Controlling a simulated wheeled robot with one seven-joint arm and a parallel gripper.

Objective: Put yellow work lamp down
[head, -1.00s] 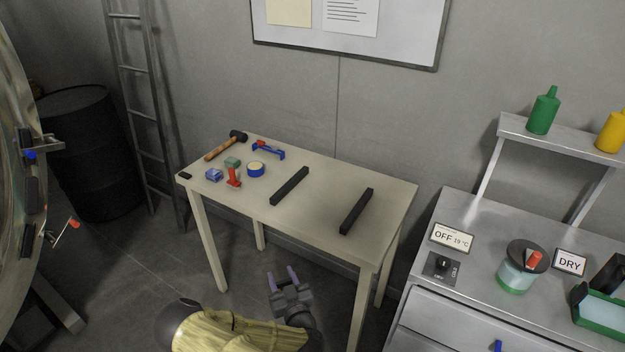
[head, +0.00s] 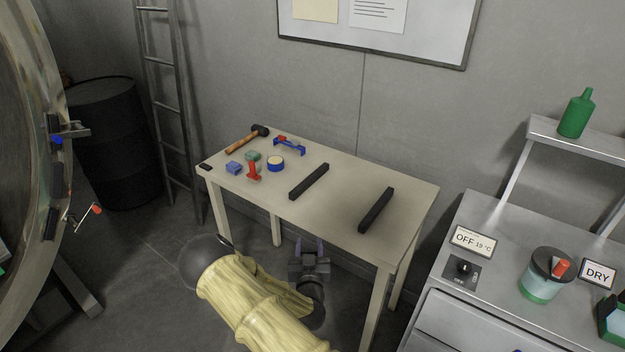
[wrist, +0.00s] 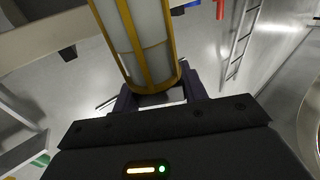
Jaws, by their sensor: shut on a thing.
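The yellow work lamp (wrist: 176,50), a pale cylinder in a yellow cage, fills the upper middle of the wrist view. My gripper (wrist: 158,96) is shut on its near end. In the head view my gripper (head: 309,246) is low, beside the front edge of the cream table (head: 340,222). I cannot make out the lamp in the head view. Its far end is cut off at the top of the wrist view.
Two black bars (head: 309,181) (head: 376,209) lie on the table's middle and right. A hammer (head: 246,140), blue tape roll (head: 276,163), red tool (head: 254,171) and blue block (head: 234,168) crowd its left. Bare tabletop shows between the bars. A metal cabinet (head: 500,235) stands right.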

